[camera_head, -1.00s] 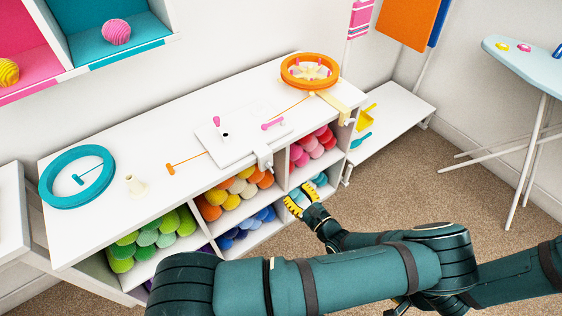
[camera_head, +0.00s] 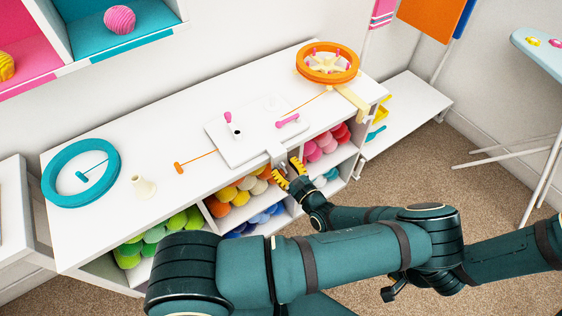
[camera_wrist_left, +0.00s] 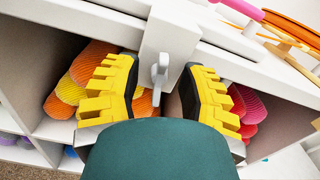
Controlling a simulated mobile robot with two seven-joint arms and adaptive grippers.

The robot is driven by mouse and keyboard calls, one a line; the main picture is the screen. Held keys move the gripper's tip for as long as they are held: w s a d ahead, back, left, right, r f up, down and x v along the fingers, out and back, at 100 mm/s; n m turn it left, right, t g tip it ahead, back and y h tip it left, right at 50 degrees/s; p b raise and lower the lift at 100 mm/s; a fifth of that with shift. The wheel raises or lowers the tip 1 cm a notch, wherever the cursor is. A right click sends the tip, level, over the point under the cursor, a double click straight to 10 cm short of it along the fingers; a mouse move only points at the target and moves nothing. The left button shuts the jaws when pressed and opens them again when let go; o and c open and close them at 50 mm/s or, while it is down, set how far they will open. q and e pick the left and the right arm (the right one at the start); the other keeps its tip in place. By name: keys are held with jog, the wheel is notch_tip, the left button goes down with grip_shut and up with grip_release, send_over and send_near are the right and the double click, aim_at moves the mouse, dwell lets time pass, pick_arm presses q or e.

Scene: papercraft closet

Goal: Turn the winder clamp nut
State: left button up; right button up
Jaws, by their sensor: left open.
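The winder (camera_head: 225,150) is a white plate with pink-tipped parts, sitting on the white tabletop near its front edge. Its white clamp (camera_head: 277,155) hangs over that edge. In the left wrist view the clamp (camera_wrist_left: 170,35) has a light grey wing-shaped nut (camera_wrist_left: 159,70) on its front. My left gripper (camera_head: 288,171) is open and empty, with yellow ridged fingers just in front of the clamp. In the left wrist view, one finger of my gripper (camera_wrist_left: 156,90) is on each side of the nut, with gaps showing.
Shelves under the tabletop (camera_head: 100,222) hold colourful yarn, including orange yarn (camera_head: 222,207) and pink yarn (camera_head: 313,152) close to my fingers. A teal ring (camera_head: 52,187), a cream cone (camera_head: 143,187) and an orange wheel (camera_head: 350,70) stand on the tabletop.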

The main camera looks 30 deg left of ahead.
pick_arm(q)
jog(key=shift+w+a, duration=0.1)
jog(key=shift+a, duration=0.2)
jog(key=shift+o, duration=0.2)
grip_shut()
